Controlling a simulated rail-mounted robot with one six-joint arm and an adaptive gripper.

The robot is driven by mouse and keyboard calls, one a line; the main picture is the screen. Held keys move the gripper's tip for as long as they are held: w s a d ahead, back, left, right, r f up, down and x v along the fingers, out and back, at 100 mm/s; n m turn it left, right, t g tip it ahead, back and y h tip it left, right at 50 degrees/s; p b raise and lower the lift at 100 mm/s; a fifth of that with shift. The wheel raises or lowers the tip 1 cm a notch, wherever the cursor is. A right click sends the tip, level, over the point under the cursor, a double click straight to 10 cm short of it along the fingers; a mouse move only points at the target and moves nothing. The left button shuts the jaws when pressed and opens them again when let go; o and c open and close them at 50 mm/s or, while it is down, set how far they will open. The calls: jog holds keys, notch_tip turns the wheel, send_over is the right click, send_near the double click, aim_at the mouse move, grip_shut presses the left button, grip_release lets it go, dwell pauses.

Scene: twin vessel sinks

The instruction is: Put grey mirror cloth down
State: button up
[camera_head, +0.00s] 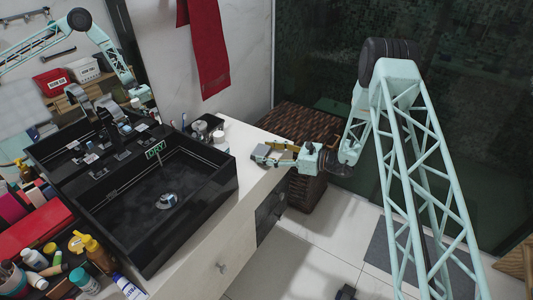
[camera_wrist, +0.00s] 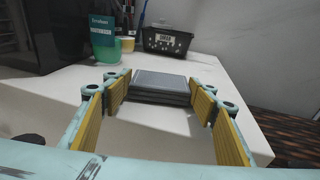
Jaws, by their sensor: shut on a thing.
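The grey mirror cloth (camera_wrist: 160,88) is a folded, layered, flat stack in the wrist view. My gripper (camera_wrist: 160,96) has a yellow-padded finger on each side of it and is shut on it. In the head view my gripper (camera_head: 276,154) is at the right end of the white counter (camera_head: 240,143), by its edge. The cloth is low over the counter top in the wrist view; I cannot tell if it touches it.
A black sink (camera_head: 140,210) stands to the left. A wicker hamper (camera_head: 306,190) is beside the counter. Counter around the cloth is bare.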

jog(key=shift+f, duration=0.2)
jog(key=o, duration=0.8)
jog(key=p+v, duration=0.2)
jog(key=v, duration=1.1)
jog(key=shift+d, duration=0.45)
dwell(0.4)
